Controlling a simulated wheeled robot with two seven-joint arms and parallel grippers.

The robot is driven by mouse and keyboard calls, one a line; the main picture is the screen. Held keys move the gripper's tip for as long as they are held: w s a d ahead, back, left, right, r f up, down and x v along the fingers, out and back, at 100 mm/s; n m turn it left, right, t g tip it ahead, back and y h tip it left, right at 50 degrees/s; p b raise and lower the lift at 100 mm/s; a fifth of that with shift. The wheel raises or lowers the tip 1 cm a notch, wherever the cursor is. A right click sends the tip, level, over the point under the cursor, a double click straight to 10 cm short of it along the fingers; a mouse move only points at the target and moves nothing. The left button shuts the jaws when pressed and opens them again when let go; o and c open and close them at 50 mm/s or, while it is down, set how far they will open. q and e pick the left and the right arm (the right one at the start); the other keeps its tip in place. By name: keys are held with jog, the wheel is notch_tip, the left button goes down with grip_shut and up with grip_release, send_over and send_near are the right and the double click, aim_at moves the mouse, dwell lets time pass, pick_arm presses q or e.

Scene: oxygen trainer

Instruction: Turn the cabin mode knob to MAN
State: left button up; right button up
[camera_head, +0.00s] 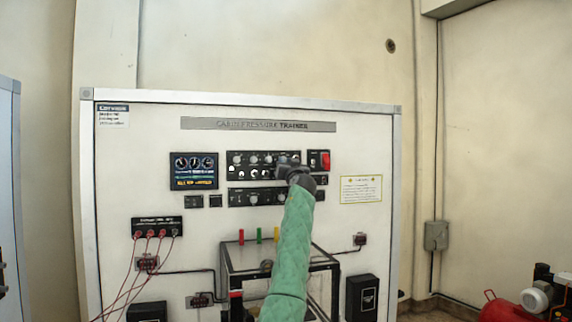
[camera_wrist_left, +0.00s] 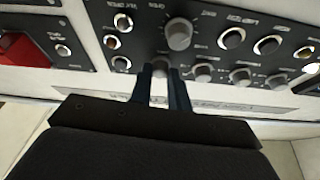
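The trainer panel (camera_head: 140,190) stands upright ahead, with a black upper control strip (camera_head: 232,172) carrying rows of knobs. My left gripper (camera_head: 283,161) is at the right part of this strip in the head view and hides the controls there. In the left wrist view its two dark fingers (camera_wrist_left: 161,82) are close together, one on each side of a small grey knob (camera_wrist_left: 160,67), and appear shut on it. A larger grey knob (camera_wrist_left: 178,34) sits just above it in that picture. The labels are too blurred to tell which knob is cabin mode. My right gripper is out of view.
A red guarded switch (camera_head: 326,160) is right of the gripper; it also shows in the left wrist view (camera_wrist_left: 22,49). A lower knob strip (camera_head: 236,198) and a framed clear box (camera_head: 228,262) lie below. Red leads (camera_head: 128,280) hang at left.

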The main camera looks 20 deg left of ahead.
pick_arm(q)
grip_shut()
